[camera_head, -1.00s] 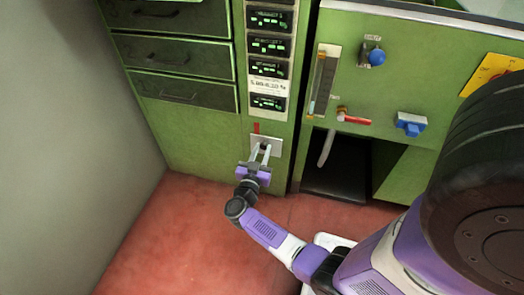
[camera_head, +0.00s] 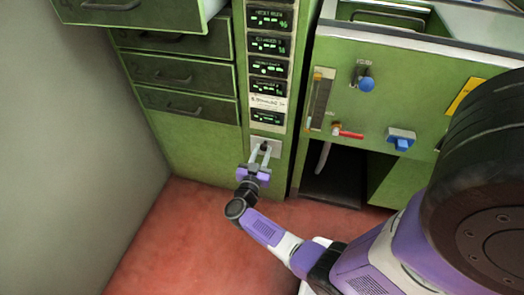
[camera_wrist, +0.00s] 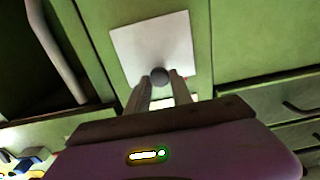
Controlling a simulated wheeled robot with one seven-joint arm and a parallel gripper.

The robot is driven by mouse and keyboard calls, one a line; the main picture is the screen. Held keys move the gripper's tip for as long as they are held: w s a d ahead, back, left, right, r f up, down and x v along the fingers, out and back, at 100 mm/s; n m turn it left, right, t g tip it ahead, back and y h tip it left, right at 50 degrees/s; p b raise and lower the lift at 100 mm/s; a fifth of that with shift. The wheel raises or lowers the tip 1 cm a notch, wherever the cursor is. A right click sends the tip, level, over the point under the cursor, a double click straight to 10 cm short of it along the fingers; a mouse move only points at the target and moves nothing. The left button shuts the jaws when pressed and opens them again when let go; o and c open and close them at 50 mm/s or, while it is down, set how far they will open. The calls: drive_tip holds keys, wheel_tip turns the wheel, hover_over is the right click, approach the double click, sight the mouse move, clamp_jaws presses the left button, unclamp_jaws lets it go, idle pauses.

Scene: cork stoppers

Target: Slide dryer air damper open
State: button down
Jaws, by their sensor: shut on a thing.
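A pale square plate (camera_head: 268,141) with a dark round knob sits low on the green panel, below the column of displays. It looks like the damper plate. My gripper (camera_head: 261,155) reaches up to it from below. In the wrist view the plate (camera_wrist: 138,42) is close ahead, and my gripper's fingertips (camera_wrist: 161,79) are shut on the grey knob (camera_wrist: 159,75), one finger on each side. A tiny bit of red shows at the plate's edge there.
Green drawers (camera_head: 180,72) are at the left, with one pulled out at the top (camera_head: 131,10). To the right are a blue knob (camera_head: 367,83), a red-handled valve (camera_head: 349,134) and an open dark recess (camera_head: 334,180). Red floor (camera_head: 170,235) is clear at lower left.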

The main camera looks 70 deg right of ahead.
wheel_tip(320, 180, up, 2)
drive_tip(key=shift+p, duration=0.65)
drive_tip(key=shift+f, duration=0.1)
drive_tip(key=c, duration=1.1)
unclamp_jaws()
drive_tip(key=shift+c, duration=0.2)
drive_tip(key=a+p, duration=0.2)
drive_tip(key=a, duration=0.6)
drive_tip(key=shift+s, duration=0.3)
drive_tip(key=shift+d, duration=0.1)
